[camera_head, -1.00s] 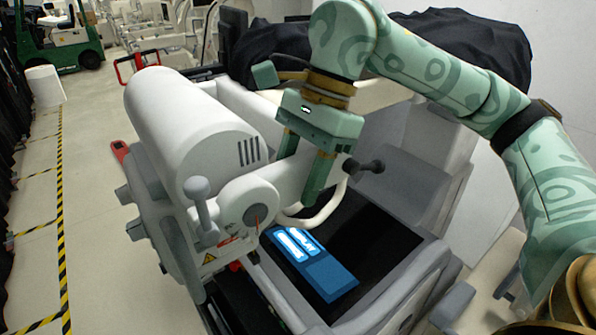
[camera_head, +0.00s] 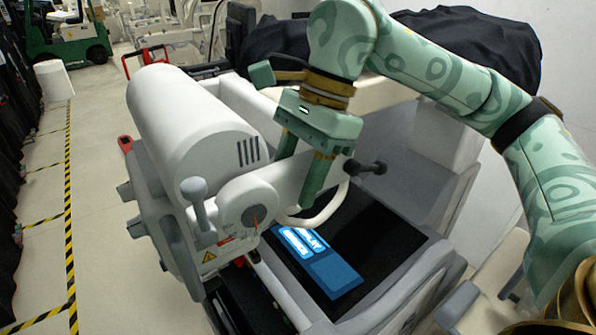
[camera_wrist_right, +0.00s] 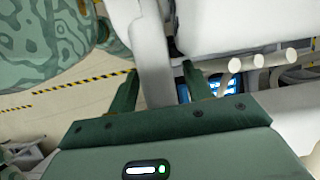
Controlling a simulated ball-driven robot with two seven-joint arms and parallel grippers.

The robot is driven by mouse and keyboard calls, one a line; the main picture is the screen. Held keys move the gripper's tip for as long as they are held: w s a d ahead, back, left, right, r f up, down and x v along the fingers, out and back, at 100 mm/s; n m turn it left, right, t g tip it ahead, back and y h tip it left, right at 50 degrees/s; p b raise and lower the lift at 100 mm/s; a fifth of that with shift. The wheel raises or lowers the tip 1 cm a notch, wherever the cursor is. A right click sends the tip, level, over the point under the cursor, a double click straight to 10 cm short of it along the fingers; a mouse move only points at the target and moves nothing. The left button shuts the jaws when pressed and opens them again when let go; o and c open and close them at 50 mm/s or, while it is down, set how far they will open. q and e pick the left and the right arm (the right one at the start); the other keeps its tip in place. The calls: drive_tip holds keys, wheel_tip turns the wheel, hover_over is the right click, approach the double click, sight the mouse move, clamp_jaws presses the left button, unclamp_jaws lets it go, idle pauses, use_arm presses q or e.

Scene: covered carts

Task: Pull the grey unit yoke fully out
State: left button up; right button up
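The light grey unit (camera_head: 185,120) with a big rounded drum stands at the left of a cart. Its pale yoke (camera_head: 282,183) reaches right from a round dark-centred hub (camera_head: 256,213) to a dark knob (camera_head: 371,167). My right gripper (camera_head: 301,176) points down with one finger on each side of the yoke. In the right wrist view a pale bar (camera_wrist_right: 153,65) lies between the fingers of my right gripper (camera_wrist_right: 160,88). The left finger looks close to it; a narrow dark gap shows by the right one, so firm contact is unclear. My left gripper is out of view.
A dark panel with a lit blue screen (camera_head: 333,270) lies just below the gripper. A black-draped cart (camera_head: 470,40) stands behind my right arm. Free floor with yellow-black tape (camera_head: 70,200) runs along the left; a green forklift (camera_head: 70,38) is at the back.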

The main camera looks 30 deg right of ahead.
drive_tip(key=shift+d, duration=0.15)
drive_tip(key=p+v, duration=0.2)
drive_tip(key=v, duration=1.4)
drive_tip(key=shift+r, duration=0.1)
